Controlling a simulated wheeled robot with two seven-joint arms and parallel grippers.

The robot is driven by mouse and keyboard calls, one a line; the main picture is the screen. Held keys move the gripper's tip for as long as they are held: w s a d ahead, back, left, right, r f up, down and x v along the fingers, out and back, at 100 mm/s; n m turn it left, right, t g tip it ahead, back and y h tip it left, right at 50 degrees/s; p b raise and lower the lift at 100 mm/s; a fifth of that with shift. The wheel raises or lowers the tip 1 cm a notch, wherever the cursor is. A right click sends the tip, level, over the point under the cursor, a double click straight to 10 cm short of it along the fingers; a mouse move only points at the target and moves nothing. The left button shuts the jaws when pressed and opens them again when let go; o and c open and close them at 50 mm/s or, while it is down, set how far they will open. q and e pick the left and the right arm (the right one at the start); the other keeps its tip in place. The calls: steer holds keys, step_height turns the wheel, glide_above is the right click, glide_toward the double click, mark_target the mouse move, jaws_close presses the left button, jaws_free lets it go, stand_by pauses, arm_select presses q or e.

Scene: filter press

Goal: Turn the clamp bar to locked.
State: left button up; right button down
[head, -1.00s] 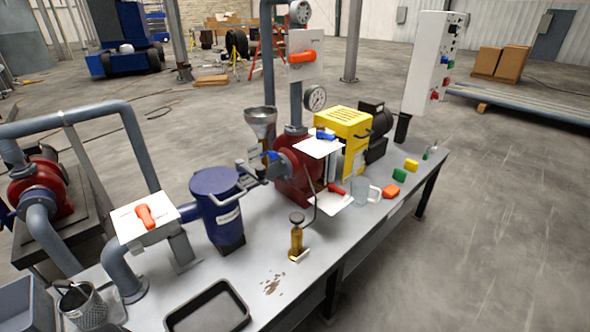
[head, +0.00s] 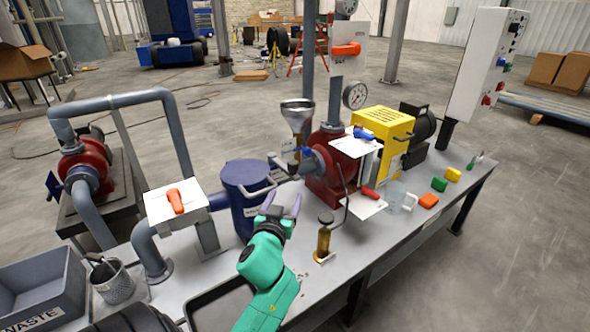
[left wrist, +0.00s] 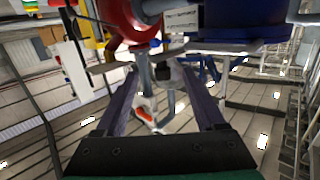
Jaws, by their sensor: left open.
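The blue filter vessel (head: 246,202) stands upright on the bench with a blue lid. A grey bent bar (head: 258,190), which looks like the clamp bar, crosses its front right side near the lid; I cannot tell whether it is locked. My left gripper (head: 281,204), on a green arm, is open in front of the vessel's right side, with nothing seen between its fingers. In the left wrist view, the open left gripper (left wrist: 160,75) has grey metal parts beyond and between its fingers, and part of the blue vessel (left wrist: 240,18) at the top right. My right gripper is not seen.
A brass-coloured bottle (head: 323,242) stands at the front. A panel with an orange handle (head: 175,201) is on the left. A dark tray (head: 215,305) lies below my arm.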

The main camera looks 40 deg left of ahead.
mark_target(283, 163)
arm_select(q)
steer(key=w+a+r, duration=0.1)
steer(key=w+a, duration=0.2)
steer(key=w, duration=0.3)
steer(key=w+a+r+t+p, duration=0.1)
steer(key=w+a+r, duration=0.1)
steer(key=w+a, duration=0.2)
steer(key=w, duration=0.3)
steer(key=shift+y, duration=0.3)
jaws_close()
steer(key=shift+f, duration=0.1)
stand_by(0.6)
